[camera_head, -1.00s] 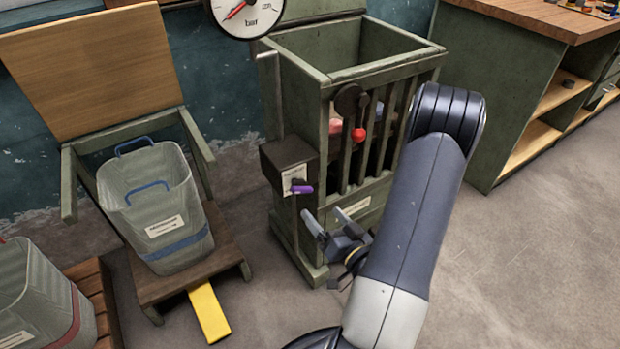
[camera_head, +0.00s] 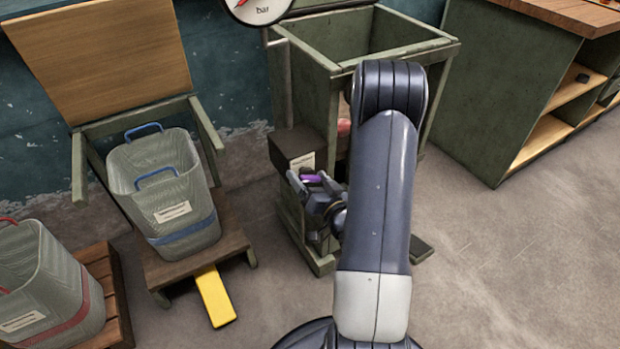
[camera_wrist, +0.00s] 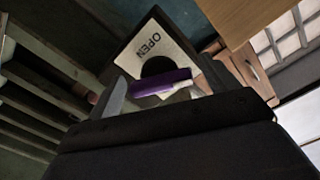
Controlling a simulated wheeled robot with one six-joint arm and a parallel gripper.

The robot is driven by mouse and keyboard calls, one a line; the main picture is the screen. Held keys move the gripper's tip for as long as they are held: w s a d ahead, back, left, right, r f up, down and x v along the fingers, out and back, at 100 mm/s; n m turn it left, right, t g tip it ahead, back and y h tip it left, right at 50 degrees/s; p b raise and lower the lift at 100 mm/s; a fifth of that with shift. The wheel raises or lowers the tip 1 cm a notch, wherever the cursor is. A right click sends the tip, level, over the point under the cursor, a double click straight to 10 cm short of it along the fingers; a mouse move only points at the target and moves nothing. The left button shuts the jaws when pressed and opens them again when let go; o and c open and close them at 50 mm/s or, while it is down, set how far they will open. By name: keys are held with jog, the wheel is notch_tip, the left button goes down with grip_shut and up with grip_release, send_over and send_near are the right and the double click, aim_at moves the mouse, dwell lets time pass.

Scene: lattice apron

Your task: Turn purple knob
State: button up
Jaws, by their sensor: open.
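The purple knob (camera_head: 311,178) is on a dark box (camera_head: 292,148) with a white label, on the left front of the green slatted bin (camera_head: 308,75). In the wrist view the purple knob (camera_wrist: 150,82) is a bar with a pale end, lying across a dark round hub. The plate (camera_wrist: 150,45) behind it reads OPEN. My gripper (camera_head: 308,182) is open at the knob, with a fingertip on each side in the wrist view (camera_wrist: 153,92). I cannot tell whether the fingers touch it. My arm hides most of the bin's front.
A grey bin (camera_head: 160,185) with blue handles stands on a wooden seat at left, with a yellow pedal (camera_head: 215,297) below. A red-banded bin (camera_head: 45,285) is at lower left. A green board (camera_head: 422,248) sticks out low beside my arm. Floor at right is clear.

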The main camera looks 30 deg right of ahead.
jog(key=c, duration=1)
jog(key=n+b, duration=0.1)
jog(key=b, duration=0.2)
jog(key=shift+f+n, duration=0.25)
jog(key=shift+n, duration=0.15)
jog(key=shift+r+n+b, duration=0.2)
jog(key=shift+n+b, duration=0.9)
jog(key=shift+b, duration=0.25)
jog(key=o, duration=1)
jog(key=s, duration=1)
jog(key=shift+s+d, duration=0.2)
jog(key=shift+s, duration=0.15)
